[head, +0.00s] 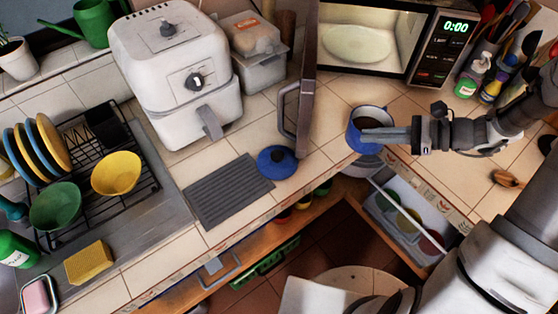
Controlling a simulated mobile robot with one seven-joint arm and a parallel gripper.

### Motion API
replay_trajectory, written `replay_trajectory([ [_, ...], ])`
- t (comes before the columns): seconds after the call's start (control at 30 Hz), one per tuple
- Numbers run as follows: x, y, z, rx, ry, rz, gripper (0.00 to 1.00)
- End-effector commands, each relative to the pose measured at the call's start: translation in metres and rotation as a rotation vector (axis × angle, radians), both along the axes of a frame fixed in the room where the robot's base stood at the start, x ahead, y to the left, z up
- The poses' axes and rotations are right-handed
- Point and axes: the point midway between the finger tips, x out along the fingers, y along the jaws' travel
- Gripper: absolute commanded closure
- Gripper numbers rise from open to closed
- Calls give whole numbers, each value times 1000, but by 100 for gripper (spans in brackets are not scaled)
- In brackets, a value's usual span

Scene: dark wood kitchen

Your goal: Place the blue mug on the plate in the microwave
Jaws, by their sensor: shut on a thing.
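The blue mug (354,138) is at the front edge of the tiled counter, below the microwave opening. My gripper (368,134) comes in from the right and is shut on the mug, with its fingers at the mug's rim. I cannot tell whether the mug touches the counter. The microwave (440,47) stands open at the top, its door (309,70) swung out toward the front on the left. The pale plate (358,43) lies inside the lit microwave, with nothing on it.
A blue lid (277,162) and a grey ribbed mat (229,192) lie left of the door. A white air fryer (176,72) stands farther left. Bottles (473,75) and a utensil holder stand right of the microwave. An open drawer (405,222) sits below the counter.

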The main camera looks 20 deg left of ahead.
Motion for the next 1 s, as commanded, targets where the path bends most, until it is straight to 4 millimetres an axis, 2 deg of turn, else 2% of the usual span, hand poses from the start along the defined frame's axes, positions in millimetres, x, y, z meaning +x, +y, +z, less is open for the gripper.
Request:
replay_trajectory([
  [0.1,24,-5,10,-1,-5,-121,100],
  [0.2,38,-9,15,-1,-3,-191,100],
  [0.37,47,-3,14,1,-2,-234,100],
  [0.8,46,85,-39,0,1,-232,100],
  [1.0,47,104,-50,0,-3,-234,100],
])
